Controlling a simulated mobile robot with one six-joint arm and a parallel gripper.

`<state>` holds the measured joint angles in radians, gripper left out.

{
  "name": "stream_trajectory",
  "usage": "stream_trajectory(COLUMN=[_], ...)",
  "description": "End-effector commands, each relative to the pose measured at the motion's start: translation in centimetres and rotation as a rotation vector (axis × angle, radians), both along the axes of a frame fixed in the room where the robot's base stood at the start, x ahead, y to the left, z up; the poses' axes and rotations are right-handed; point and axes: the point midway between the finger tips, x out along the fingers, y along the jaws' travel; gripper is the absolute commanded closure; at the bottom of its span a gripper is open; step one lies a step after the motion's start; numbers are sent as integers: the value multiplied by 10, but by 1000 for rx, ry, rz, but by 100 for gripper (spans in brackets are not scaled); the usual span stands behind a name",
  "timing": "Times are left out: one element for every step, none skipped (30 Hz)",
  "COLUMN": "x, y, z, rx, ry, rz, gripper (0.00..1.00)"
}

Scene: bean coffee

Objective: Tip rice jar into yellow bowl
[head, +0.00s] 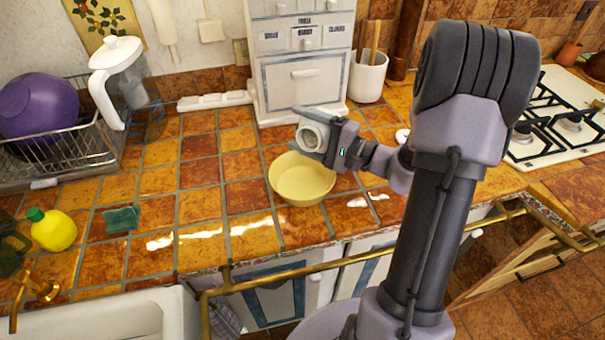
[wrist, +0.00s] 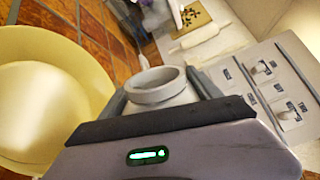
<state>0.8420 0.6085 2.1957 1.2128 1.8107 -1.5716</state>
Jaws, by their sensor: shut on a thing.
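The yellow bowl (head: 302,184) stands on the tiled counter, and it fills the left of the wrist view (wrist: 90,75). My gripper (head: 318,132) is shut on a small pale jar (head: 309,137), just above the bowl's far rim. The jar is tilted, with its round mouth toward the head camera. In the wrist view the jar's rim (wrist: 157,82) shows between the two fingers, beside the bowl. No falling rice shows. A pale round area lies in the bowl's bottom; I cannot tell whether it is rice or bare bowl.
A white drawer cabinet (head: 302,84) stands close behind my gripper, with a utensil pot (head: 367,76) to its right. A dish rack (head: 70,150), green sponge (head: 122,220) and yellow bottle (head: 54,231) are at left. Counter left of the bowl is clear.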

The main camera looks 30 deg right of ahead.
Motion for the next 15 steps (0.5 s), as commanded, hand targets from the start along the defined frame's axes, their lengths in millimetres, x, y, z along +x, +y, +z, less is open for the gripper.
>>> stream_trajectory(x=[0,0,-1,-1,-1,-1,-1,-2,-2,-2,-2,-2,-3,-3,-3], y=[0,1,1,1,2,2,3,3,3,4,4,5,5,5,6], z=[-1,-1,0,0,0,0,0,0,1,1,1,1,1,1,2], rx=[-6,-9,-14,-18,-21,-26,-29,-33,-37,-41,-44,-48,-51,-55,-59], ry=[-4,-6,-9,-11,-13,-15,-17,-19,-22,-24,-26,-28,-30,-31,-34], rz=[0,0,0,0,0,0,0,0,0,0,0,0,0,0,0], gripper=[100,100,100,100,100,100,100,100,100,100,100,100,100,100,100])
